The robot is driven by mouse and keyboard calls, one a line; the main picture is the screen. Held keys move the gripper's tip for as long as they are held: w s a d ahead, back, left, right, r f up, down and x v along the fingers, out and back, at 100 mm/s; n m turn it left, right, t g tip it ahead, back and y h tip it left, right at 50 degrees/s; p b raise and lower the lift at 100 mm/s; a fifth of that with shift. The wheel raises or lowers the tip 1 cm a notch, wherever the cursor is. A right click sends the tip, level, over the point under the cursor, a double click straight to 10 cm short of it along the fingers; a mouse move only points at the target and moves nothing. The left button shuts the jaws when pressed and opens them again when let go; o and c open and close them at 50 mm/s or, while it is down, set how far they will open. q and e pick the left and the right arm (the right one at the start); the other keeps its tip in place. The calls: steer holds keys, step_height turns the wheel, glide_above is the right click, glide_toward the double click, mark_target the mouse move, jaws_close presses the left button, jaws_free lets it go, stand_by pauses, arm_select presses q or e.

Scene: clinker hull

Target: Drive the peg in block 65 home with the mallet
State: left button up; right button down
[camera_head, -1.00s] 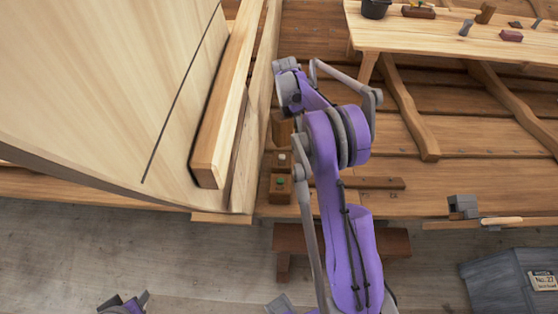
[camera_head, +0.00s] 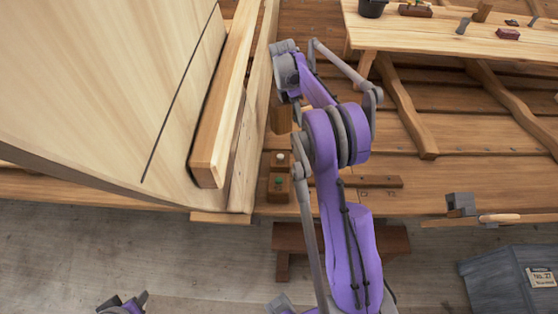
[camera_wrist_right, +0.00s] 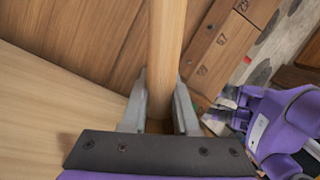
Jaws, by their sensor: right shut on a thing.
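My right gripper (camera_wrist_right: 160,98) is shut on a round wooden handle (camera_wrist_right: 166,45), seen upright between its fingers in the right wrist view. In the head view my right arm reaches up beside the hull, and its wrist hides the fingers. A brown wooden piece (camera_head: 281,119) below that wrist looks like the mallet's head. Part of my left gripper (camera_head: 138,299) shows at the bottom left edge.
The pale planked hull (camera_head: 110,90) with a thick timber (camera_head: 222,120) fills the left. A workbench (camera_head: 430,35) with small items stands at the back right. A grey-headed tool (camera_head: 461,204) lies at the right, above a grey crate (camera_head: 510,275). Curved ribs cross the planking.

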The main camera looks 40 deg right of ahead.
steer(key=shift+f, duration=0.15)
steer(key=p+v, duration=0.1)
steer(key=v, duration=0.1)
steer(key=d+p+v, duration=0.1)
steer(key=v, duration=0.2)
steer(key=shift+s+p, duration=0.2)
steer(key=shift+p, duration=0.1)
arm_select(q)
steer(key=r, duration=0.1)
steer(key=w+r, duration=0.1)
steer(key=r, duration=0.1)
steer(key=shift+r, duration=0.15)
arm_select(e)
steer(key=shift+w+d+f, duration=0.1)
steer(key=shift+w+d, duration=0.05)
arm_select(q)
steer(key=shift+w+d, duration=0.1)
steer(key=shift+w, duration=0.1)
steer(key=shift+s, duration=0.1)
